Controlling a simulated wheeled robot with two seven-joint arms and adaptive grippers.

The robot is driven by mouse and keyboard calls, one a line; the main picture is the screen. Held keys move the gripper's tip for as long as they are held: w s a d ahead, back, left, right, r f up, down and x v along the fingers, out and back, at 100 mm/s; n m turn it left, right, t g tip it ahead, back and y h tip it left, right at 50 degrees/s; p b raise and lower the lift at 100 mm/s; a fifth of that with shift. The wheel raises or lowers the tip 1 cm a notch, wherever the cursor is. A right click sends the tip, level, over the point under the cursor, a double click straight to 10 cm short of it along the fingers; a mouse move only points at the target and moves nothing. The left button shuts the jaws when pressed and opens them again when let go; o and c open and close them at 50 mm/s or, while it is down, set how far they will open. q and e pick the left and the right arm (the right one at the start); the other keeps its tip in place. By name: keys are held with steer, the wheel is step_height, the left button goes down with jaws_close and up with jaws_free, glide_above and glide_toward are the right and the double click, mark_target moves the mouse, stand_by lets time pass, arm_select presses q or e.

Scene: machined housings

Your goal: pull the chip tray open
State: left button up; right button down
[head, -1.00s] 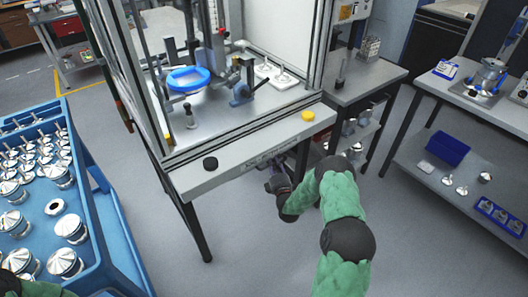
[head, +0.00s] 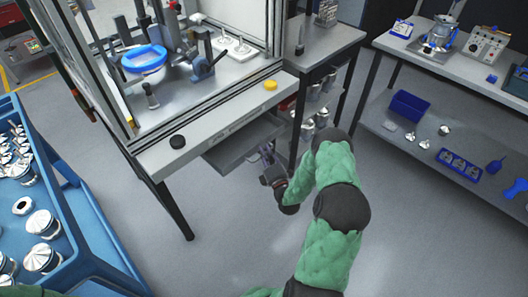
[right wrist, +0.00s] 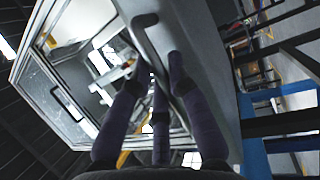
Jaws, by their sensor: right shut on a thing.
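The chip tray (head: 228,151) is a shallow grey drawer below the front ledge of the framed workstation. It stands partly pulled out, and its inside shows. My right gripper (head: 267,153) is at the front of the tray, low under the ledge. In the right wrist view, the fingers of the right gripper (right wrist: 160,75) are shut around the bar handle (right wrist: 148,38) on the tray's grey front panel (right wrist: 196,50). The fingers hide part of the handle. My left gripper is not in view.
The workstation ledge (head: 215,128) carries a black button (head: 177,142) and a yellow button (head: 270,85). A blue cart (head: 85,225) with metal parts stands at left. A shelved bench (head: 450,75) stands at right. The floor before the tray is clear.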

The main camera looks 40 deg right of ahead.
steer(key=shift+f, duration=0.1)
steer(key=c, duration=1.1)
jaws_free()
steer(key=shift+c, duration=0.2)
steer(key=v, duration=1.2)
